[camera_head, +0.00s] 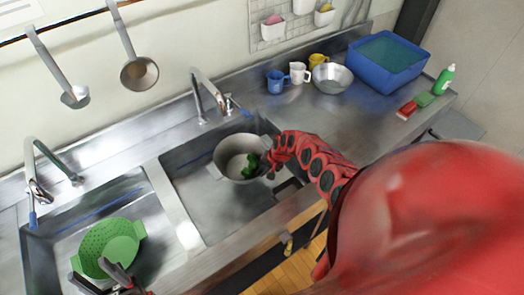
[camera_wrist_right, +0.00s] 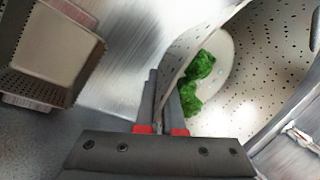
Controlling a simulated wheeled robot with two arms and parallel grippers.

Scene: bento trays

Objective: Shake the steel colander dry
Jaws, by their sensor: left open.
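The steel colander (camera_head: 229,150) is in the right sink basin, with leafy greens (camera_head: 271,178) at its right side. In the right wrist view its perforated wall (camera_wrist_right: 262,75) and the greens (camera_wrist_right: 199,82) show close up. My right gripper (camera_head: 267,170) is at the colander's right rim. In the wrist view its fingers (camera_wrist_right: 163,95) lie on both sides of the rim, shut on it. I cannot tell whether the colander touches the basin floor. My left gripper (camera_head: 104,276) is open at the near edge of a green colander (camera_head: 108,240) in the left basin.
Two faucets (camera_head: 208,92) (camera_head: 33,165) stand behind the basins. A metal bowl (camera_head: 332,78), mugs (camera_head: 299,72), a blue tub (camera_head: 387,62), sponges (camera_head: 407,109) and a green bottle (camera_head: 444,79) stand on the right counter. A perforated box (camera_wrist_right: 45,50) shows in the wrist view.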

